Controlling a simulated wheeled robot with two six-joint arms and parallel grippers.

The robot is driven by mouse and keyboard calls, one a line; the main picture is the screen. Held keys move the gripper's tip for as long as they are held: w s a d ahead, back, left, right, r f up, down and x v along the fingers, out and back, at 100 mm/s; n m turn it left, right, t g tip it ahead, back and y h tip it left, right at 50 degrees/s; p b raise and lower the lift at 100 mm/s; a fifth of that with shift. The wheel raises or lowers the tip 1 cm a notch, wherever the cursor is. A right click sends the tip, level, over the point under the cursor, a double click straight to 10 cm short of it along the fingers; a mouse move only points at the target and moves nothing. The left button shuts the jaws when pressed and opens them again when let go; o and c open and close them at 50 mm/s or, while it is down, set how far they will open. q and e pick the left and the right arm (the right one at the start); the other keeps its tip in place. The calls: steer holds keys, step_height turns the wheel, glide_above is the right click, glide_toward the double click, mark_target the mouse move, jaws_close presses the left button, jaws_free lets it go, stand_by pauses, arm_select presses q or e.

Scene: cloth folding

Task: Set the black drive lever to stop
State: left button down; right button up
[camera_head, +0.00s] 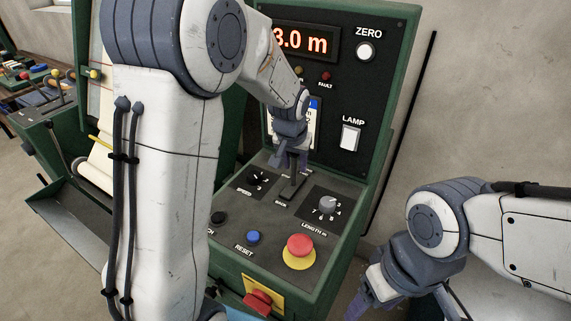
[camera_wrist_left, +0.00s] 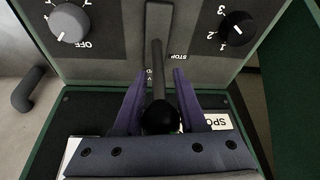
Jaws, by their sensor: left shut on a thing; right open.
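The black drive lever (camera_wrist_left: 158,75) rises from a slot in the control panel in the left wrist view, its round knob between my left gripper's fingers. An upside-down STOP label shows beside the shaft; another label is mostly hidden. In the head view the lever (camera_head: 293,184) stands below my left gripper (camera_head: 292,162), which is shut on it and covers the knob. I cannot tell which setting the lever is at. My right gripper (camera_head: 366,302) is open and empty, low at the right, away from the panel.
The speed knob (camera_head: 260,181) and the length knob (camera_head: 327,204) flank the lever. A blue reset button (camera_head: 253,238) and a red stop button (camera_head: 299,246) lie in front. The upright panel with its display (camera_head: 305,42) and lamp switch (camera_head: 349,138) stands behind.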

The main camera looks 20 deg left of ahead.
arm_select(q)
steer(key=c, duration=0.5)
jaws_free()
steer(key=shift+w, duration=0.1)
steer(key=shift+r, duration=0.1)
steer(key=v, duration=1)
steer(key=shift+r+b, duration=0.2)
steer(key=shift+b, duration=0.2)
steer(key=s+d+f+m+g+h, duration=0.15)
steer(key=s+d+f+m, duration=0.25)
steer(key=s+d, duration=0.75)
steer(key=s+f+m+g, duration=0.2)
steer(key=s+f+m, duration=0.1)
steer(key=s, duration=1.3)
steer(key=shift+d+f, duration=0.4)
steer(key=shift+d, duration=0.05)
